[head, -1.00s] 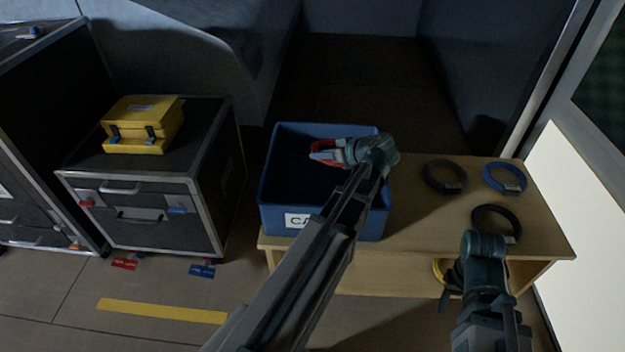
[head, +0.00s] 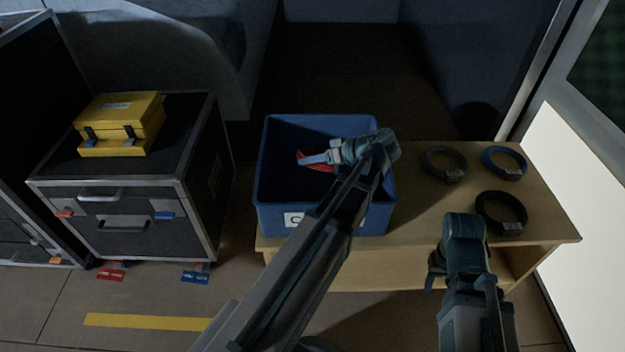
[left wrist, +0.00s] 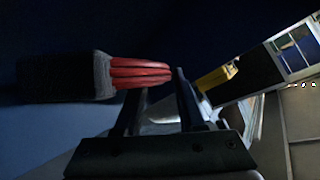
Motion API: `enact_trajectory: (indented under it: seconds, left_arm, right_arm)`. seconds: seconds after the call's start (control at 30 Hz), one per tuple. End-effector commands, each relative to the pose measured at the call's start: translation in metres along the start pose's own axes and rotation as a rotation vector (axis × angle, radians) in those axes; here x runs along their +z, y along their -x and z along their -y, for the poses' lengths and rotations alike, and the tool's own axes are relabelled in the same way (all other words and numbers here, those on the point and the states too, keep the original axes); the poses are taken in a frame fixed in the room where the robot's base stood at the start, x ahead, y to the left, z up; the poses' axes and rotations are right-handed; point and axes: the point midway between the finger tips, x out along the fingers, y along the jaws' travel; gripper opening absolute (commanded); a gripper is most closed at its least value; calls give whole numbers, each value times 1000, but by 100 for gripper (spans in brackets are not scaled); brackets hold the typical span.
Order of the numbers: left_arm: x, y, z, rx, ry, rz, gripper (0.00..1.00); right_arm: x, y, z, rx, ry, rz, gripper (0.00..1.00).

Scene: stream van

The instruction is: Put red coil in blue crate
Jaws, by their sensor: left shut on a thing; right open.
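The red coil (head: 312,163) is in my left gripper (head: 318,159), which is shut on it over the blue crate (head: 270,216). In the left wrist view the red strands of the coil (left wrist: 140,72) lie at the fingers of my left gripper (left wrist: 155,100), with a dark wrap at one side. The coil appears within the crate's opening; its exact height above the floor of the crate cannot be told. My right gripper (head: 434,270) is open and empty in front of the bench, its fingers partly hidden.
The crate stands on the left of a wooden bench (head: 420,220). Black coils (head: 500,208) and (head: 442,163) and a blue coil (head: 504,163) lie to its right. A black flight case (head: 130,200) with a yellow box (head: 120,123) stands left of the bench.

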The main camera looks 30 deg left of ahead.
Motion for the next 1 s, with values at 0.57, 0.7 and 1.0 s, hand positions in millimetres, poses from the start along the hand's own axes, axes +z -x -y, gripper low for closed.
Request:
enact_trajectory:
  seconds: [0.57,0.7,1.0]
  left_arm:
    - [32,-24,-18,0,1,-1,0]
    - [33,-24,-19,0,1,-1,0]
    - [32,-24,-19,1,0,0,55]
  right_arm:
    - [-3,-44,5,-2,-2,-1,50]
    - [-3,-45,5,-2,-4,-1,50]
    - [-3,-44,5,-2,-4,-1,50]
